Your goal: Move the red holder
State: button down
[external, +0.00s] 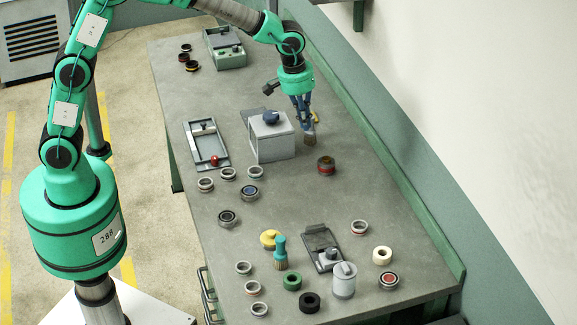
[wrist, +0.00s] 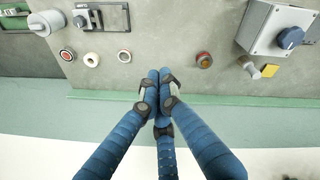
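A dark ring-shaped holder with a red band (external: 326,165) lies on the grey table, right of the grey box; the wrist view shows it (wrist: 204,59) too. A second ring, grey with a red centre (external: 388,279), lies near the table's front right; it is also at the left of the wrist view (wrist: 66,55). I cannot tell for certain which is the red holder. My gripper (external: 304,116) hangs above the table beside the grey box, apart from both rings. Its blue fingers (wrist: 158,77) are together at the tips, with nothing visible between them.
The grey box with a blue knob (external: 270,140) stands left of my gripper. A brush (external: 310,139) and a yellow piece (wrist: 269,70) are close by. Several rings, a grey canister (external: 344,281) and a dark fixture (external: 319,247) crowd the front. The table's middle is fairly clear.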

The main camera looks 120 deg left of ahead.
jog(key=s+a+f+n+g+p, duration=0.1)
jog(key=a+f+n+p, duration=0.1)
jog(key=a+f, duration=0.45)
jog(key=s+a+f+n+p, duration=0.1)
jog(key=a+f+n+p, duration=0.15)
jog(key=a, duration=0.65)
jog(key=n+h+p, duration=0.1)
jog(key=n+p, duration=0.2)
jog(key=n, duration=0.2)
send_over(315, 155)
notch_tip(315, 155, down, 12)
jog(key=shift+d+r+g, duration=0.15)
jog(key=shift+r+g, duration=0.05)
jog(key=shift+g, duration=0.1)
jog(key=shift+f, duration=0.1)
notch_tip(315, 155, down, 10)
jog(key=shift+r+p, duration=0.2)
jog(key=shift+p, duration=0.3)
jog(key=shift+w+d+p, duration=0.3)
jog(key=shift+w+d, duration=0.75)
jog(key=shift+d, duration=0.05)
jog(key=shift+w+d, duration=0.3)
jog(key=shift+w, duration=0.1)
jog(key=shift+w+d, duration=0.1)
